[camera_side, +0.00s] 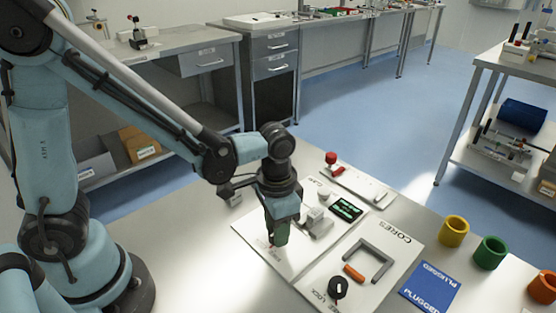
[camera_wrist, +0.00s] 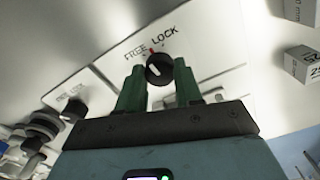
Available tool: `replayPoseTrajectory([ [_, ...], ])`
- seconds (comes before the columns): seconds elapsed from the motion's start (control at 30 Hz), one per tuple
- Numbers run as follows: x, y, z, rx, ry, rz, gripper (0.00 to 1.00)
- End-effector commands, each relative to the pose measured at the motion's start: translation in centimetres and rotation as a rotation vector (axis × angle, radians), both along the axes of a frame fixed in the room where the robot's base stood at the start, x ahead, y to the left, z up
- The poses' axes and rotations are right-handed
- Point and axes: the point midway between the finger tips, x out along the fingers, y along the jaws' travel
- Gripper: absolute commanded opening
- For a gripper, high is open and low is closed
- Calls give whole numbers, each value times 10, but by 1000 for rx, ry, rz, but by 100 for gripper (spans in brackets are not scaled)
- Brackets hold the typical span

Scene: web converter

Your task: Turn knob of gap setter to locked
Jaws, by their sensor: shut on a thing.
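The gap setter is a white panel (camera_side: 258,236) on the bench in the side view. In the wrist view its black round knob (camera_wrist: 160,69) has a white pointer mark. The words FREE and LOCK are printed above the knob, with a small red mark between them. The pointer's exact direction is hard to read. My gripper (camera_wrist: 158,80) has its green fingers on both sides of the knob, shut on it. In the side view my gripper (camera_side: 279,241) points down at the panel, and the fingers hide the knob.
Beside it is a CORE panel (camera_side: 386,236) with a grey bracket, an orange piece and another black knob (camera_side: 339,287). A small green display (camera_side: 347,209) stands near the gripper. Yellow (camera_side: 454,231) and green (camera_side: 490,252) rings and a blue card (camera_side: 429,287) lie to the right.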

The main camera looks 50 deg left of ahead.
Motion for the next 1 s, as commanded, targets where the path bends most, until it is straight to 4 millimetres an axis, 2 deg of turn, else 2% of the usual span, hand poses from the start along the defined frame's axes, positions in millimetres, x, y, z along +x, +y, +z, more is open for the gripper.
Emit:
replayPoseTrajectory([
  [0.6,0,0,0,0,1,-561,4],
  [1.0,0,0,1,1,1,-772,4],
])
